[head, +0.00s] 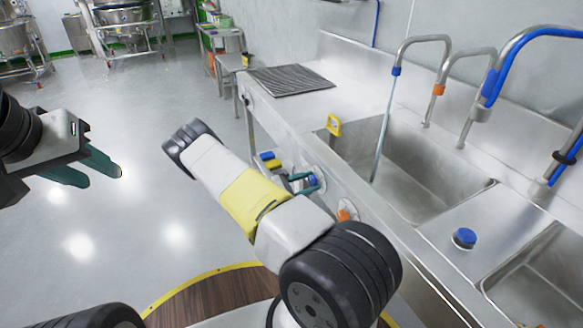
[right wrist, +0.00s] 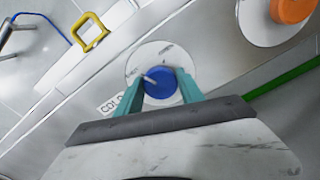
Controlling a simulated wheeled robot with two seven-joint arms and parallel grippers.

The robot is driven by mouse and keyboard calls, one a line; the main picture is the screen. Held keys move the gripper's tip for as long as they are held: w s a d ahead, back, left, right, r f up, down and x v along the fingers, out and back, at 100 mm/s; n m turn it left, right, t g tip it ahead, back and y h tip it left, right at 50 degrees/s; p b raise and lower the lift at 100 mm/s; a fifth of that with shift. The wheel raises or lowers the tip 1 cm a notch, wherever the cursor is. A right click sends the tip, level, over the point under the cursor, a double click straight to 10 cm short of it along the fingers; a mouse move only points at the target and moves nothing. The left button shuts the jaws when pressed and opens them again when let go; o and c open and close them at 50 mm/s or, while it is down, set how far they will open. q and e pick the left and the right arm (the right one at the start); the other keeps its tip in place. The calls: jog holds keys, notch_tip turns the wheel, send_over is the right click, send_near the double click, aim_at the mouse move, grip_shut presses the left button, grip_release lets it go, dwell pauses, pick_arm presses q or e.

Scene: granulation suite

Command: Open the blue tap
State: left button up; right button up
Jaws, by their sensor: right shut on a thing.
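The blue tap knob (head: 313,180) sits on the front panel of the steel sink, on a round white plate. It also shows in the right wrist view (right wrist: 160,84), beside a partly covered label beginning "COL". My right gripper (right wrist: 164,86) has its teal fingers on both sides of the knob and is shut on it. In the head view my right gripper (head: 303,182) reaches the panel. A spout with a blue band (head: 397,71) stands above the left basin, and a thin bluish stream, like water, runs down from it. My left gripper (head: 104,178) is open and empty over the floor.
An orange knob (head: 345,212) sits on the panel to the right of the blue one. A yellow bracket (head: 334,125) is on the sink edge. A blue-capped item (head: 464,238) stands between the basins. The floor at left is clear.

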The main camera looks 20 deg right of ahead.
jog(key=m, duration=0.3)
jog(key=shift+m, duration=0.3)
jog(key=m, duration=0.3)
jog(key=shift+m, duration=0.3)
jog(key=m, duration=0.6)
jog(key=shift+s+f, duration=0.1)
jog(key=shift+f, duration=0.1)
jog(key=shift+m, duration=0.4)
jog(key=o, duration=1.4)
jog(key=a, duration=0.7)
jog(key=shift+s+a, duration=0.35)
jog(key=shift+a, duration=0.05)
